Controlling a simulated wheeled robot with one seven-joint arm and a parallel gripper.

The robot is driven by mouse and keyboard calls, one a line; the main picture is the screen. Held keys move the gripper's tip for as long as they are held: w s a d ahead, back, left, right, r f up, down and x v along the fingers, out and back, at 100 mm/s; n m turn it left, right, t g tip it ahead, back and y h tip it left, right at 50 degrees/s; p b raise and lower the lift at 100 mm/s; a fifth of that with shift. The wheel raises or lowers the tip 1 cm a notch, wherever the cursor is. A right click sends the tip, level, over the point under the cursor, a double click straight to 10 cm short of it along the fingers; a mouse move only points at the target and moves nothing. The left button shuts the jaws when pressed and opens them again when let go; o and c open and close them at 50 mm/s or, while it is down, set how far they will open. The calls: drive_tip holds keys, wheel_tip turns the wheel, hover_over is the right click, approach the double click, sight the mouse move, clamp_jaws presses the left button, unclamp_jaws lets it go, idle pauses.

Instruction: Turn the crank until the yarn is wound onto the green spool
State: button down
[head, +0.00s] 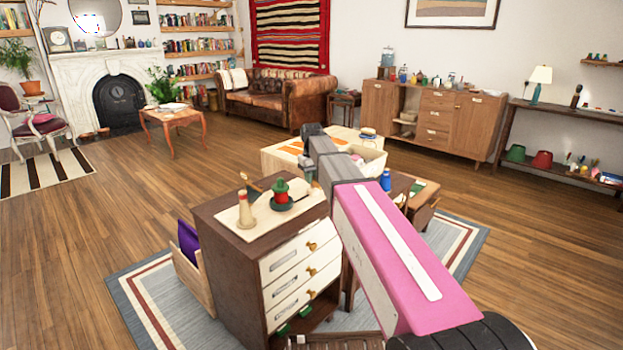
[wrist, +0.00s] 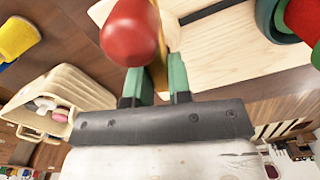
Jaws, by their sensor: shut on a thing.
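The green spool (head: 281,187) stands upright on a pale board (head: 262,222) on top of a dark wooden cabinet. Red yarn shows around its middle, above a dark green round base. A pale cone (head: 245,208) stands to its left. In the wrist view, part of the green and red spool (wrist: 296,22) shows at the upper right. My gripper (wrist: 160,78) has its green fingers shut on the crank (wrist: 131,32), whose rounded red knob and brass-coloured bar show there. The exact contact is partly hidden.
The cabinet (head: 230,270) has white drawers with brass knobs. Behind it stand a pale table (head: 283,157) and a brown desk with a blue bottle (head: 385,180). In the wrist view a cream bin (wrist: 62,98) lies left. Open wooden floor (head: 80,235) is at the left.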

drive_tip(key=c, duration=1)
unclamp_jaws()
drive_tip(key=shift+c, duration=0.2)
wheel_tip(320, 180, up, 11)
drive_tip(key=shift+f, duration=0.1)
